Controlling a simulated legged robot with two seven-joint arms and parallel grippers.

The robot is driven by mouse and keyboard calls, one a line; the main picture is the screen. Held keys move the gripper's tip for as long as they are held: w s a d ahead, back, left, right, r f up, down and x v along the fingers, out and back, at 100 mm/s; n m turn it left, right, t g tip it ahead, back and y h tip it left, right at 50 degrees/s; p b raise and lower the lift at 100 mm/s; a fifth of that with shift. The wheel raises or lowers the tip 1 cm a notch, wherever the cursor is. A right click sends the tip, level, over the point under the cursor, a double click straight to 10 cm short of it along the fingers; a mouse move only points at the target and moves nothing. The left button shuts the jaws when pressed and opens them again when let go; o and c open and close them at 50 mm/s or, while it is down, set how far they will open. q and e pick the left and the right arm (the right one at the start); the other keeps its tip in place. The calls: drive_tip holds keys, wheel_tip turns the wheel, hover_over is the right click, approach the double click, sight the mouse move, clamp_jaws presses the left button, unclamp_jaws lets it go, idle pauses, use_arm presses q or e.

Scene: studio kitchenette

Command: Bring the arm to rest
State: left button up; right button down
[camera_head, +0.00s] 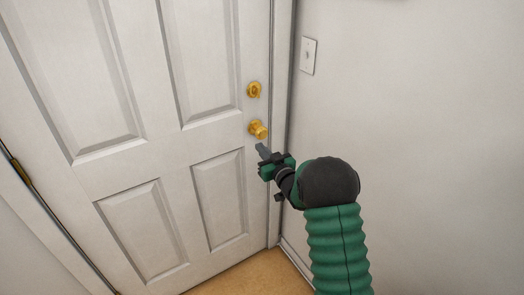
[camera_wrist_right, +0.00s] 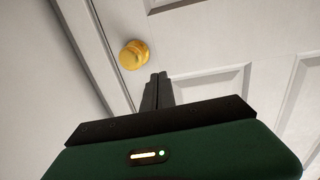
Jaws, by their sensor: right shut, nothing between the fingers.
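My right arm (camera_head: 338,235), green with a black joint, reaches in from the lower right in the head view. My right gripper (camera_head: 262,150) is shut and empty, its fingertips just below the brass door knob (camera_head: 258,130). In the right wrist view the shut fingers (camera_wrist_right: 158,90) point toward the door, and the brass knob (camera_wrist_right: 133,54) shows up and to the left of them. I cannot tell whether the fingertips touch the door. My left gripper is not in view.
A white panelled door (camera_head: 150,150) fills the left and middle and looks shut. A brass deadbolt (camera_head: 253,89) sits above the knob. A light switch (camera_head: 308,55) is on the plain wall (camera_head: 430,130) to the right. A strip of tan floor (camera_head: 245,277) shows below.

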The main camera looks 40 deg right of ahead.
drive_tip(key=s+a+f+g+y+p, duration=0.1)
drive_tip(key=s+a+g+p, duration=0.65)
drive_tip(key=a, duration=0.65)
drive_tip(key=s+a+f+n+g+y+p, duration=0.1)
drive_tip(key=s+a+g, duration=0.3)
drive_tip(key=s, duration=0.7)
drive_tip(key=s+a+f+n+g+y+p, duration=0.1)
drive_tip(key=s+a+g, duration=0.2)
drive_tip(key=s+a, duration=0.5)
drive_tip(key=s, duration=0.3)
drive_tip(key=shift+s+a+f+g+p, duration=0.2)
drive_tip(key=shift+a+g+p, duration=0.1)
drive_tip(key=shift+a+g, duration=0.1)
drive_tip(key=shift+a, duration=0.3)
drive_tip(key=shift+d, duration=0.2)
